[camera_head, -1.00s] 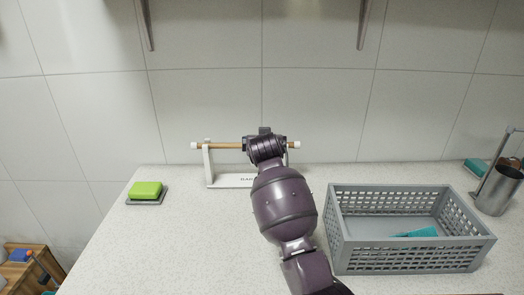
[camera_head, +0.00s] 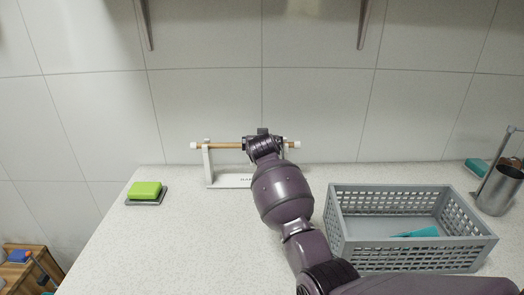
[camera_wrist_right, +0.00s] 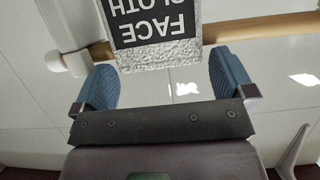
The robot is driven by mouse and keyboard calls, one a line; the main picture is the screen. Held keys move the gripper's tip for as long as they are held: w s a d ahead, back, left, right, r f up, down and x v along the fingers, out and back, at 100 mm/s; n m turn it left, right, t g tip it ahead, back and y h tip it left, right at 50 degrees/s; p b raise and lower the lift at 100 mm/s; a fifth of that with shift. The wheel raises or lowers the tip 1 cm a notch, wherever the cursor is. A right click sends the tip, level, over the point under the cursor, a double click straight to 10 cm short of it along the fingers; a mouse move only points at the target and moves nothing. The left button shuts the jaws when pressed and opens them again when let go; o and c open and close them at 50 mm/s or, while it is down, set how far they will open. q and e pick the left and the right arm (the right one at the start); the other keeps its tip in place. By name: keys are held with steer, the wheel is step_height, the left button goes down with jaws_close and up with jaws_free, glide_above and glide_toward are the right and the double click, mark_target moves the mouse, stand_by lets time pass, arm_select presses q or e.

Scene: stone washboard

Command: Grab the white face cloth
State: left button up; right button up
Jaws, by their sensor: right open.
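The white face cloth (camera_wrist_right: 155,60) shows in the right wrist view, a rough white piece with a black label reading "FACE CLOTH" upside down. It hangs at a wooden rod (camera_wrist_right: 265,27). My right gripper (camera_wrist_right: 165,78) is open, its two blue fingers apart on either side of the cloth's lower edge, with nothing visibly clamped. In the head view, the rod (camera_head: 222,146) sits on a white stand (camera_head: 208,165) by the wall. My right arm covers the cloth and the gripper there. My left gripper is not in view.
A grey basket (camera_head: 385,261) with a teal item (camera_head: 417,234) inside stands to the right of my arm. A green sponge (camera_head: 146,189) on a grey dish lies at left. A metal cup (camera_head: 497,192) is at far right. The counter (camera_head: 180,250) at front left is clear.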

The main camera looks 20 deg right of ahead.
steer(key=c, duration=0.7)
steer(key=shift+c, duration=0.2)
